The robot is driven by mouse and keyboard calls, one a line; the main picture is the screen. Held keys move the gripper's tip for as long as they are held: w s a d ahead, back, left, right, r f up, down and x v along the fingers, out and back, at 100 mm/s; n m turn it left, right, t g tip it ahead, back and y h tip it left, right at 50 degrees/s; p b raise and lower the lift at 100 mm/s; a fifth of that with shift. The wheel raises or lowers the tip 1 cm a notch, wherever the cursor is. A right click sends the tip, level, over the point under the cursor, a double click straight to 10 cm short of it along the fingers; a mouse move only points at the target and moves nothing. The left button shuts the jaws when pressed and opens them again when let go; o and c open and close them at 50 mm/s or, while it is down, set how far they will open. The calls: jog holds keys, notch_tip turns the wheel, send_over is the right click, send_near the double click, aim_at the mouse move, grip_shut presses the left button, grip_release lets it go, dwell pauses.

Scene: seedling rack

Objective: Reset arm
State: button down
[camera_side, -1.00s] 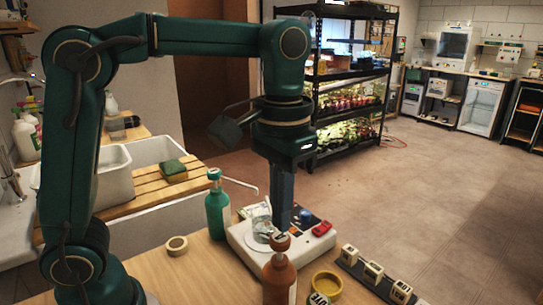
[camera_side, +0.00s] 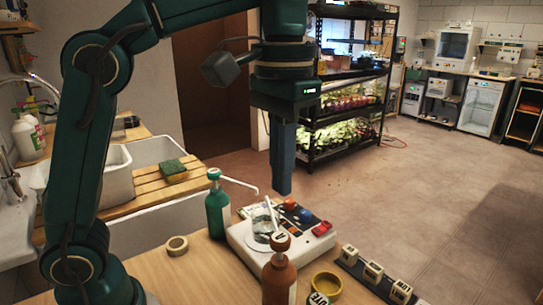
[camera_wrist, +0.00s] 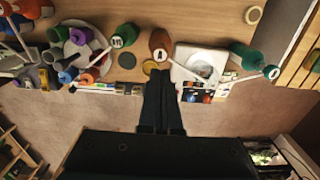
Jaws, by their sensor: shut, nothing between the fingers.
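My gripper (camera_side: 282,192) is shut and empty, with its fingers pointing down. In the side view it hangs above and behind the white device (camera_side: 318,243), clear of it. In the wrist view my closed fingers (camera_wrist: 160,75) reach up from the bottom. Their tips appear just below the small yellow dish (camera_wrist: 150,67) and left of the white device (camera_wrist: 182,75).
A green bottle (camera_side: 217,208) and a brown bottle (camera_side: 280,275) stand beside the device. A tape ring (camera_side: 177,245) lies on the bench. Labelled blocks (camera_side: 373,272) line the right edge. The wrist view shows more bottles and a grey round holder (camera_wrist: 60,33). Open floor lies behind.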

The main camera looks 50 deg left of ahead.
jog(key=s+a+n+t, duration=0.1)
jog(key=s+a+t, duration=0.1)
jog(key=s+a, duration=0.3)
jog(key=s+f+m+t, duration=0.1)
jog(key=s+f+t, duration=0.2)
jog(key=f, duration=0.6)
jog(key=shift+s+a+t, duration=0.25)
jog(key=shift+s+t, duration=0.05)
jog(key=shift+s, duration=0.05)
dwell(1.1)
